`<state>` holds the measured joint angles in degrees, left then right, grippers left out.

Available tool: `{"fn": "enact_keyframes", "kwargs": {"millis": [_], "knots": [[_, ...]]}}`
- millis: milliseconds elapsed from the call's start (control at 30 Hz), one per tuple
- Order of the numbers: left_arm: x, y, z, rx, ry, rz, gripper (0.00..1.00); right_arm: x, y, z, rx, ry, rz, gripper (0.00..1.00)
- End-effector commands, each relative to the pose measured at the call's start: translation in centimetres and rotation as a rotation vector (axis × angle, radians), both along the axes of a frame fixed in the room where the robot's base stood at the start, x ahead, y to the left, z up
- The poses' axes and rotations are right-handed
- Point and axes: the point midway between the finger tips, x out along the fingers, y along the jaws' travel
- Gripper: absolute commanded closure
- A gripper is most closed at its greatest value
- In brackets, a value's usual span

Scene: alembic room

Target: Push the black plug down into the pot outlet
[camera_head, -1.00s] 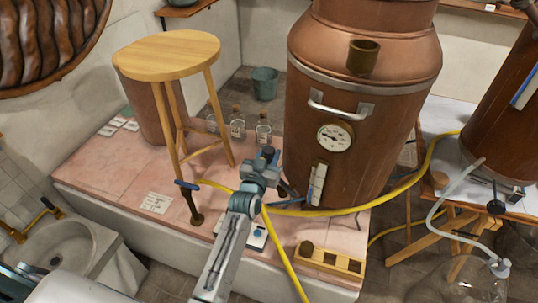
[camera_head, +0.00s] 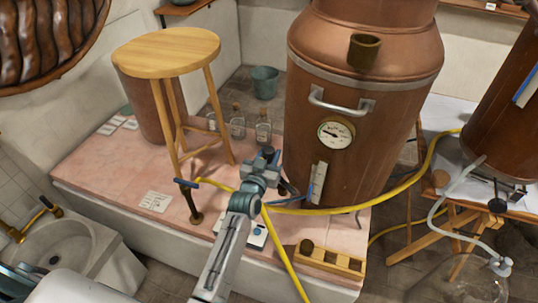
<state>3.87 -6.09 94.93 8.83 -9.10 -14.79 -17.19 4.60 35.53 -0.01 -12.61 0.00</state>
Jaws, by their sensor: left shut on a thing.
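The big copper pot (camera_head: 365,110) stands on the pink tiled platform. A short brass cup-like outlet (camera_head: 364,50) sticks out high on its front and its mouth looks open. My right gripper is out of view.
A yellow hose (camera_head: 400,190) runs past the pot and under my left arm. A wooden stool (camera_head: 165,52), glass bottles (camera_head: 263,127) and a blue-handled tap (camera_head: 194,205) stand left.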

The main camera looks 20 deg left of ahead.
Motion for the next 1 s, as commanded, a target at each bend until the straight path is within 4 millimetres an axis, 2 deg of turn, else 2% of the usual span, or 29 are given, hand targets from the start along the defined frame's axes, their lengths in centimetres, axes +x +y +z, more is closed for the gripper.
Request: {"fn": "enact_keyframes", "kwargs": {"millis": [1000], "knots": [[0.00,0.01,-0.60,0.000,-0.001,0.000,0.91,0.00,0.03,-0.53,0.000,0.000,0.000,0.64]]}}
